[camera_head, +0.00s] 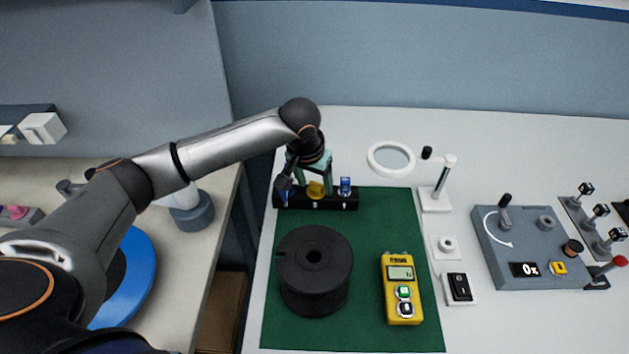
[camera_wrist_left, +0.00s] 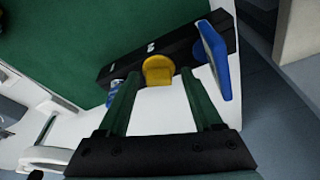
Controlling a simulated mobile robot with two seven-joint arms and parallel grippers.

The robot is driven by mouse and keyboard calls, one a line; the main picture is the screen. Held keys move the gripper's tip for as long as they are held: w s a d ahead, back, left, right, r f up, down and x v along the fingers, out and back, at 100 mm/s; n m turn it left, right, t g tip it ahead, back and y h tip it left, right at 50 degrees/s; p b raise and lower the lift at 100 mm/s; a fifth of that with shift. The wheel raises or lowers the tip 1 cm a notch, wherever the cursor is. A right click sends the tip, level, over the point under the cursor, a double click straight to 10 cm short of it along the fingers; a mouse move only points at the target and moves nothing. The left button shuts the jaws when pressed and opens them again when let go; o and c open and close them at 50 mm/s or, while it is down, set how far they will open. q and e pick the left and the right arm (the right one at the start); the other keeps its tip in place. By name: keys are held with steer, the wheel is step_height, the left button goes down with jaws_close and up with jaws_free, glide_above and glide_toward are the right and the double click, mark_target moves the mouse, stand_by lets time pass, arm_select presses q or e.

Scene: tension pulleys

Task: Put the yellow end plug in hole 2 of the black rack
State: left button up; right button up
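The black rack (camera_head: 330,204) lies at the back of the green mat, and it crosses the left wrist view (camera_wrist_left: 122,66). The yellow end plug (camera_head: 316,190) is upright at the rack's middle position; its foot is hidden, so I cannot tell how deep it sits. In the left wrist view the plug (camera_wrist_left: 158,70) is between my fingertips, with small gaps showing on both sides. My left gripper (camera_head: 314,182) is open, pointing down over the rack. It also shows in the left wrist view (camera_wrist_left: 160,76). My right gripper is not in view.
Blue plugs (camera_head: 345,186) (camera_head: 283,192) flank the yellow one in the rack. A black spool (camera_head: 314,262) and yellow meter (camera_head: 402,290) stand on the mat (camera_head: 365,240). A white stand (camera_head: 436,200) and a ring magnifier (camera_head: 391,158) are to the right.

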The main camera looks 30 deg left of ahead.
arm_select(q)
steer(key=shift+o, duration=0.2)
steer(key=v, duration=1.2)
steer(key=shift+r, duration=0.25)
steer(key=shift+s, duration=0.15)
